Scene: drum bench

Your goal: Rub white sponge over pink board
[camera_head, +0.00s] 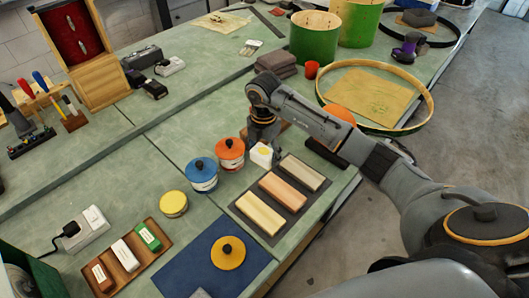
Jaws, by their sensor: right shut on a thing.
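My right gripper (263,143) reaches down from the arm on the right and is shut on the white sponge (261,156). The sponge is a small white block with a yellowish mark, partly hidden by the fingers. It is just beyond the upper left end of the boards. The pinkish-orange board (283,190) lies in the middle of a dark mat (241,211), between a pale yellow board (260,214) and a beige board (302,172). I cannot tell whether the sponge touches anything below it. My left gripper is not in view.
An orange tin (230,153) and a blue tin (202,174) stand left of the sponge. A yellow tin (173,203), a wooden tray (128,258) of blocks and a blue mat (214,258) lie nearer. A large hoop (429,106) and green drums (315,42) occupy the back right.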

